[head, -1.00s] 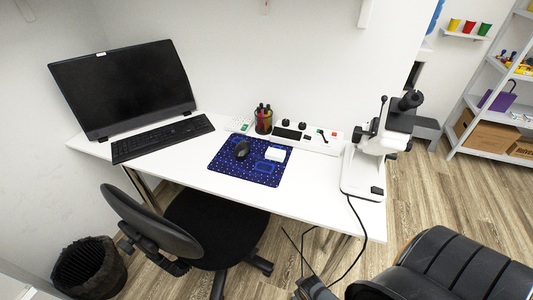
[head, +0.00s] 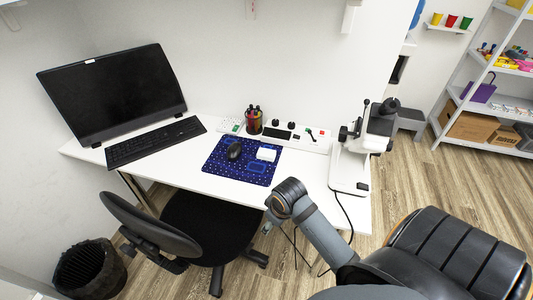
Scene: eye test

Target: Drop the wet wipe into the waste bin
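A small white item (head: 266,155) lies on the blue patterned mouse mat (head: 226,172) on the desk. I cannot tell whether it is the wet wipe, and I make out no other wipe. The black waste bin (head: 92,268) stands on the floor at the lower left, with a dark liner over its rim. My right arm comes in from the lower right. Its gripper (head: 268,225) is near the desk's front edge, right of the chair, partly hidden by its wrist. Its fingers are too small to read. My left gripper is not in view.
The white desk (head: 205,188) carries a monitor (head: 115,92), a keyboard (head: 155,141), a mouse (head: 234,150), a pen cup (head: 253,121) and a microscope (head: 370,145). A black office chair (head: 205,225) stands between the bin and my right arm. Dark cables hang at the desk's front right.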

